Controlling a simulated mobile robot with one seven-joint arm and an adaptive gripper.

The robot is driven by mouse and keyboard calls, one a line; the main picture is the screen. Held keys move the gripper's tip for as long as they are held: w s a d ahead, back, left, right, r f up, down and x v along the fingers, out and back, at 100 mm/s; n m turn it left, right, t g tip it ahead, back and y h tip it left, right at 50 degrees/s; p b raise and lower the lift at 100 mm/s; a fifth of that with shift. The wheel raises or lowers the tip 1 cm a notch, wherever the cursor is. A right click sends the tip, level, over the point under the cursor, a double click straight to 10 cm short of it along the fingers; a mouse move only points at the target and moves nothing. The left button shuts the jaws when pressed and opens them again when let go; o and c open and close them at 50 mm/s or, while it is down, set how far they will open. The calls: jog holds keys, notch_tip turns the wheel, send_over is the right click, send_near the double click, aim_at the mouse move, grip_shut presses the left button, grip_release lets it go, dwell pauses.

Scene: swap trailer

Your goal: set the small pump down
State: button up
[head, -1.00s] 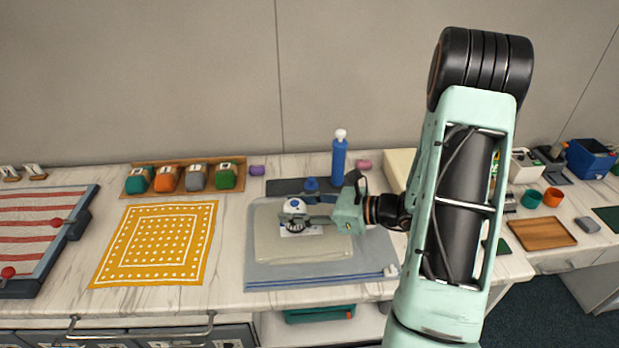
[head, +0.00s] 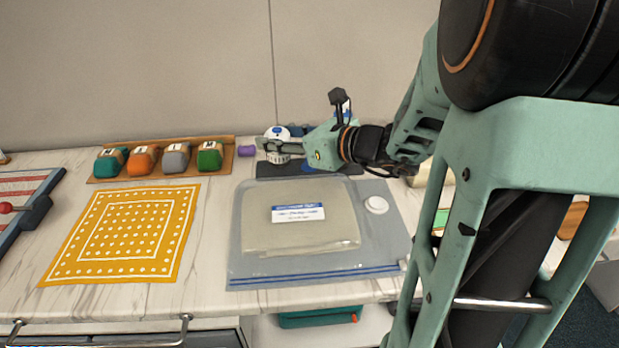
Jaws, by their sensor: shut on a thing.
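The small pump (head: 276,134), white with a blue spot on top and a ribbed lower rim, is held in my gripper (head: 284,147). My gripper is shut on it, reaching in from the right. The pump is upright, at the left end of a dark mat (head: 268,169) behind the bag. I cannot tell whether the pump touches the mat or hangs above it. The clear bag (head: 390,240) lies flat on the counter with a pale folded thing (head: 300,235), a label (head: 298,213) and a white round valve (head: 376,205).
A wooden tray (head: 228,160) with several coloured blocks stands at the back left, with a purple piece (head: 246,151) beside it. A yellow patterned cloth (head: 125,235) lies at the left. A bottle (head: 344,106) stands mostly hidden behind my gripper. My arm blocks the right side.

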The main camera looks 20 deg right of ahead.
jog(key=shift+a+r, duration=0.1)
jog(key=shift+r, duration=0.05)
jog(key=shift+w+b, duration=0.25)
jog(key=shift+b, duration=0.05)
jog(key=w+f, duration=0.4)
jog(key=w, duration=0.4)
jog(key=b, duration=0.2)
send_over(272, 169)
notch_tip(272, 169, down, 6)
jog(key=shift+f, duration=1.4)
